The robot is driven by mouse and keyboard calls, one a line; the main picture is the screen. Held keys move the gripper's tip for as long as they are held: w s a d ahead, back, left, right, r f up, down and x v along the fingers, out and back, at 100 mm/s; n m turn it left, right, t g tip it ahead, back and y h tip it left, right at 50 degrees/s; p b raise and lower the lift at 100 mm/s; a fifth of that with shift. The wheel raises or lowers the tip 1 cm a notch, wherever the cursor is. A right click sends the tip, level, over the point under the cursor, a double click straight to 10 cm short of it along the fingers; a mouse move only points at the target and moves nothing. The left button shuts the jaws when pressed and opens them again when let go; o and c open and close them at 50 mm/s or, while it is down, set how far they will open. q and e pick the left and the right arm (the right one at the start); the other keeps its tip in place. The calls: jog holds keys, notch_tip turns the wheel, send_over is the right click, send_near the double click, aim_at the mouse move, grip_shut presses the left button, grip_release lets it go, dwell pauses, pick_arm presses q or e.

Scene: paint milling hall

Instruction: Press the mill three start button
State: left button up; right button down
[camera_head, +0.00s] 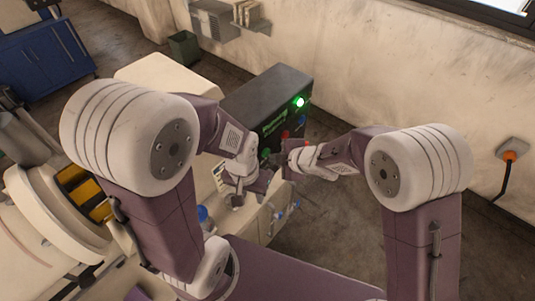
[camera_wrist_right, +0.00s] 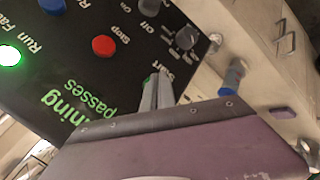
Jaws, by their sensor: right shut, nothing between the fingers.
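The black mill control box (camera_head: 262,100) stands beyond my grippers in the head view. Its panel (camera_wrist_right: 60,75) fills the upper left of the right wrist view, upside down. It has a lit green Run lamp (camera_wrist_right: 9,55), a red Stop button (camera_wrist_right: 103,45) and a "Start" label (camera_wrist_right: 165,78). My right gripper (camera_wrist_right: 155,92) is shut and empty, its fingertips at the Start label. The start button is mostly hidden behind the fingers, with a bit of green at the tips; I cannot tell whether they touch it. My left gripper (camera_head: 240,198) hangs lower; its jaws are unclear.
Dark knobs (camera_wrist_right: 186,38) sit beside the Start label. Green display text (camera_wrist_right: 80,105) reads partly "ning passes". A cream cabinet (camera_wrist_right: 250,50) with a blue-handled valve (camera_wrist_right: 233,78) adjoins the panel. A wall socket with an orange plug (camera_head: 510,155) is at the right.

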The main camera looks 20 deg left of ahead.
jog(key=shift+s+d, duration=0.15)
jog(key=shift+d, duration=0.2)
jog(key=d, duration=0.1)
jog(key=s+d, duration=0.1)
jog(key=d, duration=0.1)
jog(key=d+b, duration=0.1)
jog(key=shift+s+d, duration=0.35)
dwell(0.7)
